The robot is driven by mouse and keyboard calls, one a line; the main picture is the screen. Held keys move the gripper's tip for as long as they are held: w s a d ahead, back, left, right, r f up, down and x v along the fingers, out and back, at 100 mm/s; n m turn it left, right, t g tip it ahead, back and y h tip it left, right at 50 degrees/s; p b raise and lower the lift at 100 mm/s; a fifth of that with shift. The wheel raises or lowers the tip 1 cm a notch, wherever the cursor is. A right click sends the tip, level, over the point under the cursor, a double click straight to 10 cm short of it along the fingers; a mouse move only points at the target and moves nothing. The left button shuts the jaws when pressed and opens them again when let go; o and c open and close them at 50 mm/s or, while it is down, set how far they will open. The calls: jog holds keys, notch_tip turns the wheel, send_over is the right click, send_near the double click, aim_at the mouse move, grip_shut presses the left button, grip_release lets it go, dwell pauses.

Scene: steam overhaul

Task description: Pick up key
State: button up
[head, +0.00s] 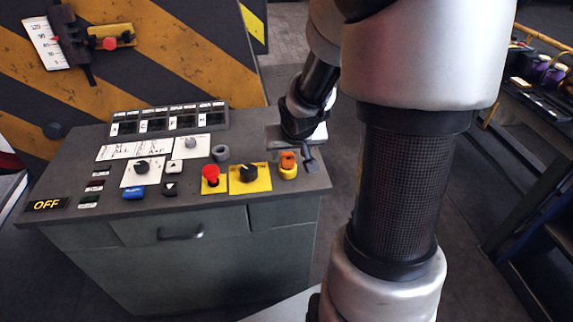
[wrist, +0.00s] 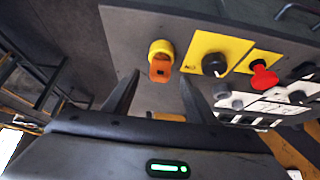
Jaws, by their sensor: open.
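The key appears as an orange piece (head: 288,157) seated in a round yellow holder (head: 288,173) at the right end of the grey console top. In the wrist view the orange key (wrist: 160,70) and its yellow holder (wrist: 161,47) show just ahead of the fingertips, roughly centred between them. My gripper (head: 300,158) is beside the key at the console's right edge. In the wrist view my gripper (wrist: 159,82) is open, with dark fingers apart and nothing held. Whether a finger touches the key cannot be told.
A black knob on a yellow plate (head: 249,178) and a red mushroom button (head: 210,174) stand left of the key. The console has a drawer handle (head: 180,233) in front. Open floor lies right of the console.

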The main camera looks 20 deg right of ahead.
aim_at(288, 157)
jog(key=b+x, duration=0.1)
jog(key=x, duration=0.2)
jog(key=shift+s+a+f, duration=0.1)
jog(key=shift+f, duration=0.15)
jog(key=shift+w+f, duration=0.25)
jog(key=shift+w, duration=0.05)
jog(key=shift+r, duration=0.1)
jog(key=c, duration=1.2)
